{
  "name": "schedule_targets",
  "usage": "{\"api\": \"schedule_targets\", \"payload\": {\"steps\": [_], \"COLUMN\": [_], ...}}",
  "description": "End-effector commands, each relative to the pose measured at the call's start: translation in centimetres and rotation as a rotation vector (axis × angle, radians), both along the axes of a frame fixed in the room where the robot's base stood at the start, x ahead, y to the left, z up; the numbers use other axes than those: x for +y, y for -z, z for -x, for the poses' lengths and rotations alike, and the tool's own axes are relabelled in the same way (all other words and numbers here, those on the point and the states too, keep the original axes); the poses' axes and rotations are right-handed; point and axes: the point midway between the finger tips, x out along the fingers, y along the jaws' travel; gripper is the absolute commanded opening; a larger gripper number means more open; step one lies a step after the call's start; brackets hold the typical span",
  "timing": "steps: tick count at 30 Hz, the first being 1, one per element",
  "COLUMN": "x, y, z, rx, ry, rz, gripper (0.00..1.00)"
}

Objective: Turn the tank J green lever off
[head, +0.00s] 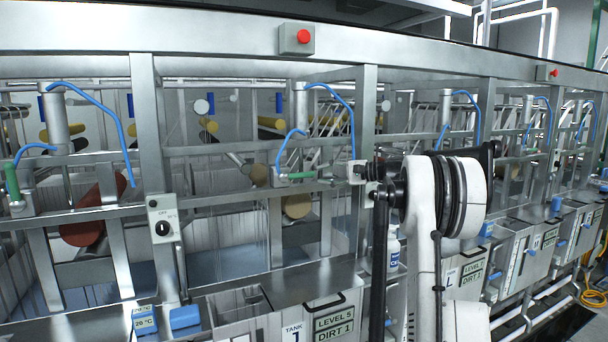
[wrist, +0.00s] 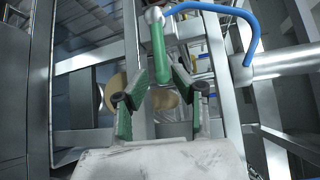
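A green lever (head: 301,176) lies roughly level on its valve above the tank labelled TANK with a mark like J or 1 (head: 293,333) in the head view. In the wrist view the lever (wrist: 161,52) points down the picture, toward my gripper. My gripper (wrist: 160,80) is open, with a green-padded finger on each side of the lever's free end. No contact is clear. In the head view my gripper (head: 357,172) is to the right of the lever, partly hidden by my arm.
A steel post (head: 362,120) and rails stand close around the lever. A blue hose (wrist: 252,25) curves near the valve. Another green lever (head: 12,182) stands upright at far left. A switch box (head: 162,222) is on the left post.

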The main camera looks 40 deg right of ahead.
Motion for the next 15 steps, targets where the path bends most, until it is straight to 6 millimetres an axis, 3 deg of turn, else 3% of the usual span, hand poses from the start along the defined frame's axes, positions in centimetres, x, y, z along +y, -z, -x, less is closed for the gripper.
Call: {"api": "schedule_targets", "payload": {"steps": [6, 15], "x": [2.1, 3.5], "y": [0.4, 1.0], "z": [-3.5, -6.3], "rx": [0.0, 0.0], "ry": [-0.002, 0.0], "rz": [0.001, 0.001], "gripper": [0.25, 0.25]}}
